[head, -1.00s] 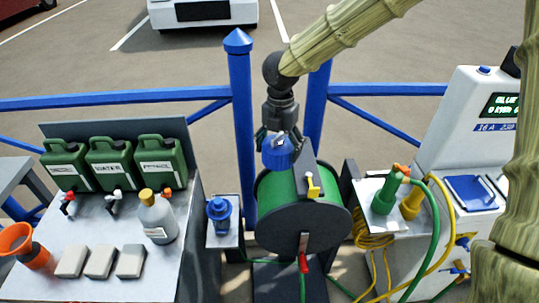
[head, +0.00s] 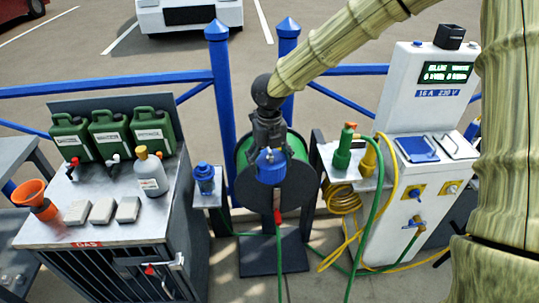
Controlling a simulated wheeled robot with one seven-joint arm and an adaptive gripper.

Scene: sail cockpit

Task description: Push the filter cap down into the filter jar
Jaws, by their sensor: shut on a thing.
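My gripper (head: 269,150) is shut on the blue filter cap (head: 271,167) and points down with it. In the picture the cap lies in front of the hose reel, and its underside is not seen. The blue filter jar (head: 205,179) stands upright on a small grey side shelf (head: 212,201), left of the cap. Cap and jar are clearly apart. The jar's mouth is too small to make out.
The hose reel (head: 249,197) stands behind the cap, close to the shelf. A left bench (head: 95,226) holds green canisters, a grey bottle (head: 151,177) and an orange funnel (head: 30,192). A white power pedestal (head: 412,105) with green and yellow hoses stands right.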

